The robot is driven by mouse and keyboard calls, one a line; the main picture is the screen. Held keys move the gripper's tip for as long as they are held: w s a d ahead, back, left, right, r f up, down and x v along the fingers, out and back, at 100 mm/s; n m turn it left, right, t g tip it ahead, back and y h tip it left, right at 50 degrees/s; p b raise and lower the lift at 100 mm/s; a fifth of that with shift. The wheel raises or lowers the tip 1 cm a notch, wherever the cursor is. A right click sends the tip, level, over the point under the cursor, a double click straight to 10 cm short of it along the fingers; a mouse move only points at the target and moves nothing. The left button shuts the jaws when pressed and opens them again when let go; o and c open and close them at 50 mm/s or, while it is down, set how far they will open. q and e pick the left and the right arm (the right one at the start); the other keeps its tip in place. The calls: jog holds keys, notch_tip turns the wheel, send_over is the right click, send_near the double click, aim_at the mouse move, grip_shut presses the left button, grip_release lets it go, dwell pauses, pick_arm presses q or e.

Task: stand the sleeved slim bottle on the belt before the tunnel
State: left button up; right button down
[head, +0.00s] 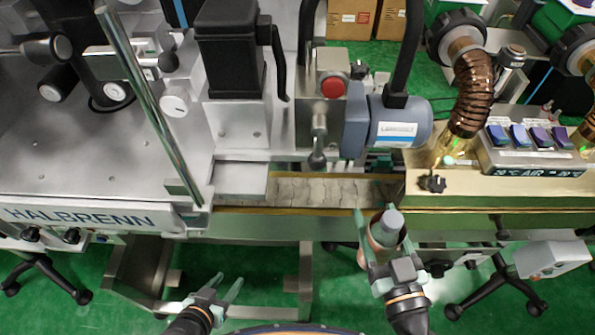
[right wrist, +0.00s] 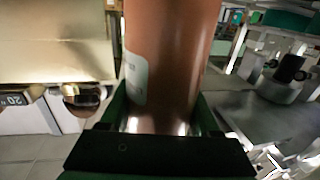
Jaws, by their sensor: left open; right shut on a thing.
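The slim bottle (head: 384,230) has a copper-brown body and a grey cap. My right gripper (head: 382,218) is shut on it, in front of the belt's near edge and apart from the belt. In the right wrist view the bottle (right wrist: 172,65) rises between the green fingers, with a pale label patch on its left side. Its lower end is hidden by the gripper. The belt (head: 325,190) is a grey-brown strip running left to right. The tunnel (head: 490,187) appears to be the brass-coloured housing at the belt's right end. My left gripper (head: 227,284) is open and empty over the floor.
A metal plate (head: 240,181) overhangs the belt's left part. A blue-grey motor (head: 398,122) and a post with a red button (head: 333,87) stand behind the belt. A switch box (head: 530,150) sits on the brass housing. The visible belt stretch is clear.

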pick_arm(q)
notch_tip(320, 180, down, 7)
jog(key=b, duration=0.7)
jog(key=shift+s+f, duration=0.15)
pick_arm(e)
jog(key=w+a+f, duration=0.1)
jog(key=w+a, duration=0.1)
jog(key=w, duration=0.6)
jog(key=w+a+f, duration=0.1)
jog(key=w+f, duration=0.1)
jog(key=w, duration=0.7)
jog(key=shift+w+a+f, duration=0.15)
jog(key=shift+w+a, duration=0.1)
jog(key=shift+a, duration=0.15)
jog(key=shift+c, duration=0.6)
grip_release()
jog(key=shift+f, duration=0.15)
